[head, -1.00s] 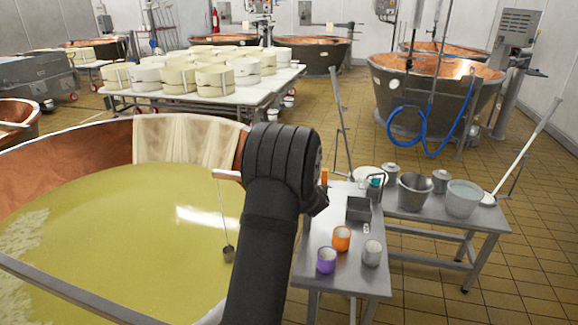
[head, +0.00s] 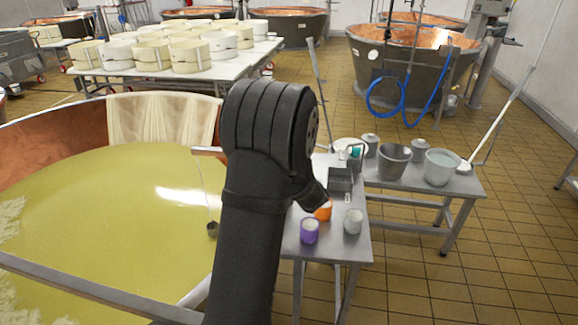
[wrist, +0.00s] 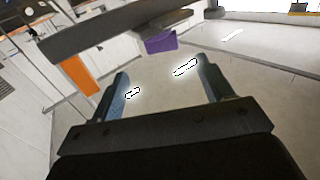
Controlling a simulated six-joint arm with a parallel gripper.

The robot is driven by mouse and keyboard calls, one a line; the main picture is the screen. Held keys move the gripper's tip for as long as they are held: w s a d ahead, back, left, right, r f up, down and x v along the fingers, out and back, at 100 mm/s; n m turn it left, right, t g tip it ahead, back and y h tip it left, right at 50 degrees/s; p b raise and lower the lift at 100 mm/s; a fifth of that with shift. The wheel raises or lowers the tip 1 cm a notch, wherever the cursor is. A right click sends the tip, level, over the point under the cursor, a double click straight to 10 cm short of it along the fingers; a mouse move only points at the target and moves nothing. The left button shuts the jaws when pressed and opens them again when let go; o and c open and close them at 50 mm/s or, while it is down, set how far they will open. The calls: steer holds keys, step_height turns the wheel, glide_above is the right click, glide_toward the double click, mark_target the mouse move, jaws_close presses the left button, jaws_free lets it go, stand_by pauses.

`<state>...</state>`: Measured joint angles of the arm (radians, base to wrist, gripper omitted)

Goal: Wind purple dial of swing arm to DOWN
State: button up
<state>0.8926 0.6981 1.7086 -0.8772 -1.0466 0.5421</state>
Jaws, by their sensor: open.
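In the wrist view, a small purple block-like part (wrist: 160,42) shows beyond my fingers, just under a dark grey bar (wrist: 120,27). It may be the purple dial on the swing arm, but no marks or setting can be read. An orange part (wrist: 75,78) is to its left. My gripper (wrist: 164,82) is open, its two fingers apart with nothing between them; the purple part lies ahead of the gap, apart from the fingers. In the head view my arm hides the gripper, and I cannot pick out the dial there.
A vat of yellow-green liquid (head: 110,215) fills the left, with a cloth (head: 165,118) over its rim. On a steel table (head: 345,245) stand a purple cup (head: 310,231), a partly hidden orange cup (head: 323,212) and a grey cup (head: 352,222). The tiled floor at right is mostly clear.

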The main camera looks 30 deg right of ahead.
steer(key=s+a, duration=0.1)
steer(key=s, duration=0.6)
steer(key=shift+a, duration=0.1)
steer(key=w, duration=0.5)
steer(key=w+d+n+y, duration=0.1)
steer(key=w, duration=0.4)
steer(key=w+d+f+y, duration=0.1)
steer(key=w, duration=0.3)
steer(key=shift+w+d+n, duration=0.25)
steer(key=shift+w+n, duration=0.05)
steer(key=shift+w, duration=0.1)
steer(key=shift+c, duration=0.2)
steer(key=c, duration=0.9)
